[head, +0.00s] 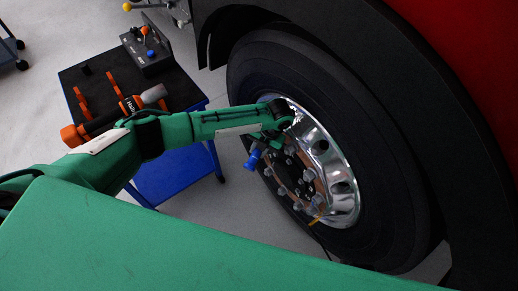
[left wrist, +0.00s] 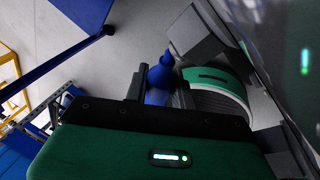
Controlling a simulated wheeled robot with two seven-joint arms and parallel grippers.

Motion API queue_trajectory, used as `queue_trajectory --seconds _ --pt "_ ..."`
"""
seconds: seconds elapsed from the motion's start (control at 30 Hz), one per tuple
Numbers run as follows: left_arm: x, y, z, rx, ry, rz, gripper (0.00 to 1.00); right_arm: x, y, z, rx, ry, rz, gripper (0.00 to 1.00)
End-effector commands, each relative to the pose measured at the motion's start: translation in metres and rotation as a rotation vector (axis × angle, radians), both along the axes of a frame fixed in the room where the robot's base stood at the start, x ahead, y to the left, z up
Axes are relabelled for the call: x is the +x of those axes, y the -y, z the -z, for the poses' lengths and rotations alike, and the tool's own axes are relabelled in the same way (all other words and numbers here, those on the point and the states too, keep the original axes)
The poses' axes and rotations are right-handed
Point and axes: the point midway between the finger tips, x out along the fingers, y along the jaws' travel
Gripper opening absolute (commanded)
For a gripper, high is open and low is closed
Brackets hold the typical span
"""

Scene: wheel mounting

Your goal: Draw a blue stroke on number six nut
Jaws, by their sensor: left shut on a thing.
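My left gripper (head: 270,143) is in front of the upper left part of the wheel hub. It is shut on a blue marker (head: 252,160), whose blue end sticks out down and to the left. In the left wrist view the blue marker (left wrist: 161,72) stands between the two dark fingers (left wrist: 160,90). Several metal wheel nuts (head: 297,190) ring the hub on the chrome rim (head: 342,180). No numbers can be read on them, so I cannot tell which is number six. My forearm and gripper hide the upper left of the hub. My right gripper is not in view.
A cart with a black top (head: 190,95) and blue lower shelf (head: 175,178) stands left of the wheel. It bears an orange and black power tool (head: 125,105) and a control box (head: 148,52). The black tyre (head: 385,190) and red vehicle body (head: 470,40) fill the right side.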

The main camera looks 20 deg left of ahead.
Motion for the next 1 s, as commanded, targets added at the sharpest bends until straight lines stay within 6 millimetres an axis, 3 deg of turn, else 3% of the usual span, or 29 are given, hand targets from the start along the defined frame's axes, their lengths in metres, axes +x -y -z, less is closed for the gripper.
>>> queue_trajectory --seconds 1.0 --pt "-0.0010 0.0024 0.0002 -0.001 0.000 0.001 0.00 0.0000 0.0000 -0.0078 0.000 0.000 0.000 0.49"
